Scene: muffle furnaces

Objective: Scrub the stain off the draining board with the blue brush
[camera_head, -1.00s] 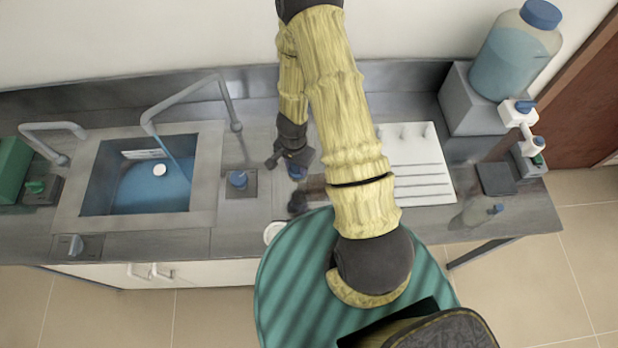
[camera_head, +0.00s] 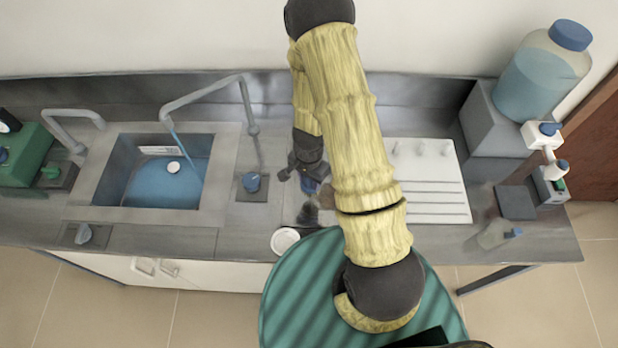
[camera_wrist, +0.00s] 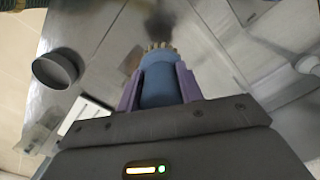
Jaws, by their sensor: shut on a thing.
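My gripper (camera_head: 309,178) is low over the steel counter between the sink and the white grooved board. In the wrist view, its two purple fingers (camera_wrist: 158,90) are shut on the blue brush (camera_wrist: 162,82). The brush's pale bristles (camera_wrist: 158,47) point away from the gripper. The brush shows as a small blue patch in the head view (camera_head: 310,186). A dark stain (camera_head: 308,214) lies on the grey steel draining surface just in front of the gripper. In the wrist view the stain (camera_wrist: 159,22) is just beyond the bristles. Whether the bristles touch the surface is unclear.
A sink (camera_head: 160,185) with blue water is at left. The white grooved board (camera_head: 430,190) is at right, partly behind my arm. A large bottle (camera_head: 540,75) stands far right.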

